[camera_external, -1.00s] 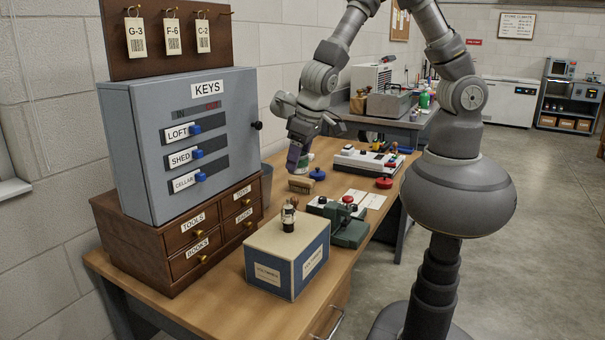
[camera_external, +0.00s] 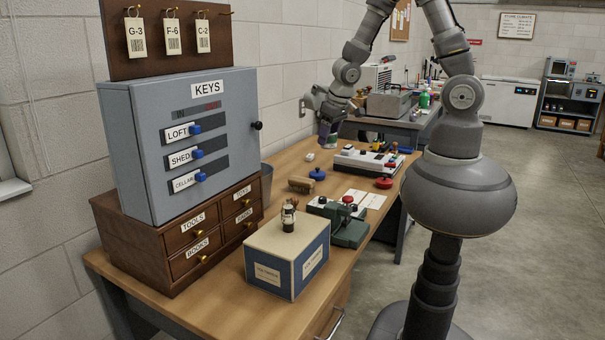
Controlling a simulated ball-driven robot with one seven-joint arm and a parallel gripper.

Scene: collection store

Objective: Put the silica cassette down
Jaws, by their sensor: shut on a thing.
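My gripper (camera_external: 326,131) is above the far part of the wooden desk, toward the wall, with its dark purple fingers pointing down. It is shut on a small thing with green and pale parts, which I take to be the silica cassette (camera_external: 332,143). The fingers cover much of it, and its shape is too small to read. I cannot tell whether it touches the desk (camera_external: 228,300). A small whitish object (camera_external: 310,157) lies on the desk just left of and nearer than the gripper.
A blue round knob-like object (camera_external: 317,174), a brown brush-like block (camera_external: 300,185) and a white control box (camera_external: 367,161) stand near the gripper. Nearer are a green device (camera_external: 349,229), a blue-and-cream box (camera_external: 288,258) and the keys cabinet (camera_external: 190,140). Bare desk shows around the whitish object.

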